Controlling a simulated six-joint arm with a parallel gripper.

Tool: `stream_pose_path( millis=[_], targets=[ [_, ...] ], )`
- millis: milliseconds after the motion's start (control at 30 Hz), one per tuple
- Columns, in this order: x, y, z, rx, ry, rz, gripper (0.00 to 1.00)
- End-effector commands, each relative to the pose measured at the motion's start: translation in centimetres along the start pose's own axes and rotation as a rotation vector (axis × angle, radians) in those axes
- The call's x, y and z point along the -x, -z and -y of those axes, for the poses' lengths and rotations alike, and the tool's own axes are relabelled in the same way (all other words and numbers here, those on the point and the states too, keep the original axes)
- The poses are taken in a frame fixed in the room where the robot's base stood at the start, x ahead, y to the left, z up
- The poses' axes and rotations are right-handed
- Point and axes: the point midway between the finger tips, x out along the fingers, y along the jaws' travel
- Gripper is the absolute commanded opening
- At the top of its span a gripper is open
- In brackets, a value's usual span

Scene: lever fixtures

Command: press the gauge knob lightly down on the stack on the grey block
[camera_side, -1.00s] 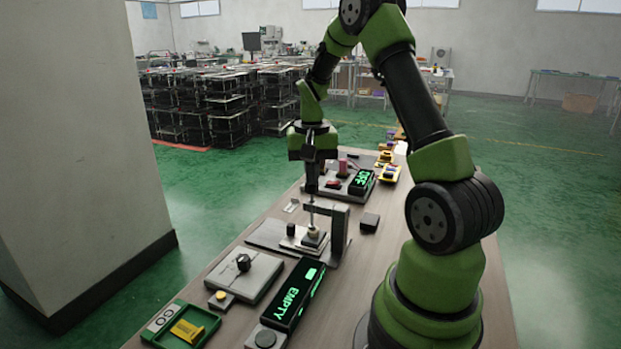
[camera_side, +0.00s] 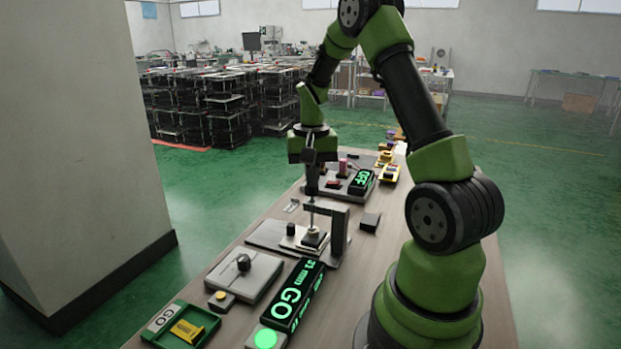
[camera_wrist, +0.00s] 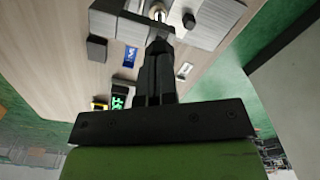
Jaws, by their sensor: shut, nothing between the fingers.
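My gripper (camera_side: 312,190) points down, closed, with its fingertips at the top of the gauge's thin upright spindle (camera_side: 312,214). The knob is hidden or too small to tell apart from the fingertips. The spindle passes through the gauge's dark arm (camera_side: 326,208), carried by a dark post (camera_side: 339,228). Its lower end meets the small stack (camera_side: 314,235), which sits on the block under it; the exact contact is too small to see. The display (camera_side: 293,295) reads GO with a millimetre figure in green. In the wrist view my closed fingers (camera_wrist: 158,55) point toward the gauge.
A green lamp (camera_side: 265,339) glows in front of the display. A grey plate with a black knob (camera_side: 243,263), a yellow button (camera_side: 221,296) and a green GO tray (camera_side: 181,325) lie nearer the front. A dark block (camera_side: 370,222) stands right of the post.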

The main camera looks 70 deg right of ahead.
Motion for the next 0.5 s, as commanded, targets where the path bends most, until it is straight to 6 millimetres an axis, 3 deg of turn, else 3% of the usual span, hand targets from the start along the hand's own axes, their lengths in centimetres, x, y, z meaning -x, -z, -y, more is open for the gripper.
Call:
stream_pose_path(
  millis=[233,500],
  targets=[
    [0.3,0.0,0.0,0.000,0.000,0.000,0.00],
    [2.5,0.0,0.0,0.000,0.001,-0.002,0.00]
  ],
)
